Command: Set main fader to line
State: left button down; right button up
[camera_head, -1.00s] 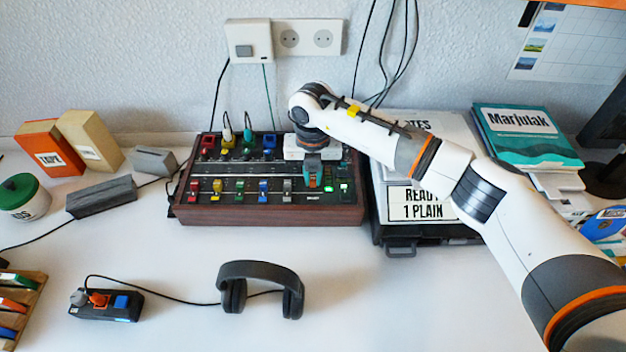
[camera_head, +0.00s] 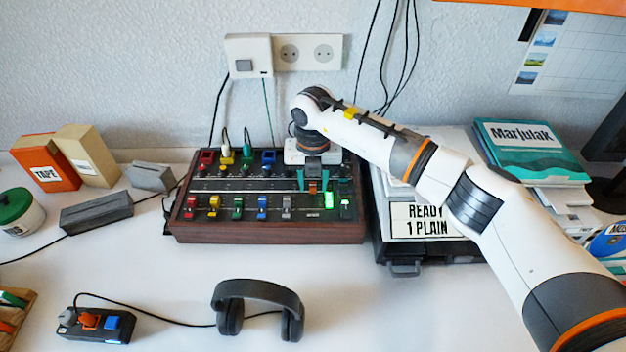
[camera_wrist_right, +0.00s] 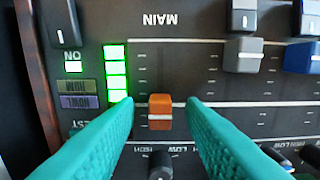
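The mixer (camera_head: 185,238) is a wood-sided console at the back middle of the desk. Its main fader has an orange cap (camera_wrist_right: 160,112) with a pale stripe, under the upside-down MAIN label (camera_wrist_right: 160,19) in the right wrist view. Short scale marks flank its slot. My right gripper (camera_wrist_right: 160,110) has two teal fingers spread apart, one on each side of the orange cap, with visible gaps. In the head view the right gripper (camera_head: 313,186) points down over the mixer's right part. My left gripper is out of view.
Other faders, such as a grey cap (camera_wrist_right: 243,56) and a blue cap (camera_wrist_right: 301,57), stand beside the main one. A dark knob (camera_wrist_right: 160,165) is close to the fingers. A black case (camera_head: 425,250) stands right of the mixer; headphones (camera_head: 258,290) lie in front.

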aim_at(313, 185)
notch_tip(313, 185, up, 12)
dwell(0.4)
jog(key=shift+f, duration=0.1)
dwell(0.3)
